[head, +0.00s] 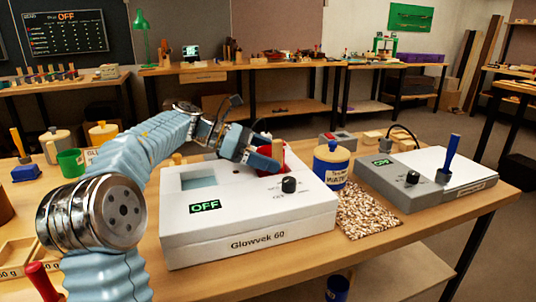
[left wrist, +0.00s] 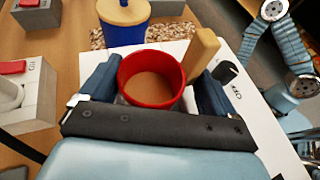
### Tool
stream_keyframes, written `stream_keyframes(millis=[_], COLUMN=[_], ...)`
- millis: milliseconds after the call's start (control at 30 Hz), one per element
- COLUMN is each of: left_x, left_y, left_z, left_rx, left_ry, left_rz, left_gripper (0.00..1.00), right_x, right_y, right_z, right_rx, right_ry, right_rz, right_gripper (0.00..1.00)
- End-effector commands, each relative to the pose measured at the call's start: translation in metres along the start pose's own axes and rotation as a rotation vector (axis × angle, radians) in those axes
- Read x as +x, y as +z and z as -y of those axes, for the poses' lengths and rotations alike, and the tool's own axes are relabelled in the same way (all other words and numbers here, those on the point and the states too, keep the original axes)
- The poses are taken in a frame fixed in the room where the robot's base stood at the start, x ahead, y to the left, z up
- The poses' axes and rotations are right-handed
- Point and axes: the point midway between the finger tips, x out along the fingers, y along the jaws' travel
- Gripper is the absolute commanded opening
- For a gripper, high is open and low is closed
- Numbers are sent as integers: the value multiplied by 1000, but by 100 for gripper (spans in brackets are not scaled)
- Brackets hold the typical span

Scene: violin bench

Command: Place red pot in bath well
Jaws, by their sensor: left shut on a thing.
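The red pot (left wrist: 152,92) has a tan content and a wooden handle (left wrist: 203,54). My left gripper (head: 264,158) is shut on it, with one finger on either side in the left wrist view. In the head view the pot (head: 288,157) is mostly hidden behind the gripper, at the back right of the white Glowvek 60 bath (head: 250,226). The bath has a square well (head: 198,178) at its left, a black knob and a display reading OFF. I cannot tell whether the pot touches the bath top. My right gripper is not in view.
A blue jar with a wooden lid (head: 331,168) stands right of the bath, by a speckled mat (head: 367,212). A grey-and-white device (head: 400,190) with a blue-handled tool (head: 449,160) is further right. A green mug (head: 70,162) and lidded pots stand at left.

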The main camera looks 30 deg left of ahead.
Motion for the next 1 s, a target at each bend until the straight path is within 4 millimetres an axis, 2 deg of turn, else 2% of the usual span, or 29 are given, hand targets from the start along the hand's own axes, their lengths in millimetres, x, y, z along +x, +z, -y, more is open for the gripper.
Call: stream_keyframes(millis=[200, 233, 300, 533, 633, 767, 1000], left_x=[2, 1, 1, 0, -7, -32, -88], left_y=[-4, -3, -3, 0, 0, 0, 0], left_z=[0, 0, 0, 0, -1, -1, -1], left_rx=[0, 0, 0, 0, -1, 0, -1], left_ry=[0, 0, 0, 0, 3, 6, 4], left_rz=[0, 0, 0, 0, -1, -1, -2], left_gripper=[47, 93, 100, 100, 100, 100, 100], right_x=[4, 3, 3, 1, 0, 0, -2], right_y=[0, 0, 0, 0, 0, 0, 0], right_z=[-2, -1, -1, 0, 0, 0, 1], right_rx=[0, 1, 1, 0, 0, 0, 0], right_ry=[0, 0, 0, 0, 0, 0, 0], right_rz=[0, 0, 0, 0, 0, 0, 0], right_gripper=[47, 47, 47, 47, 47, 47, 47])
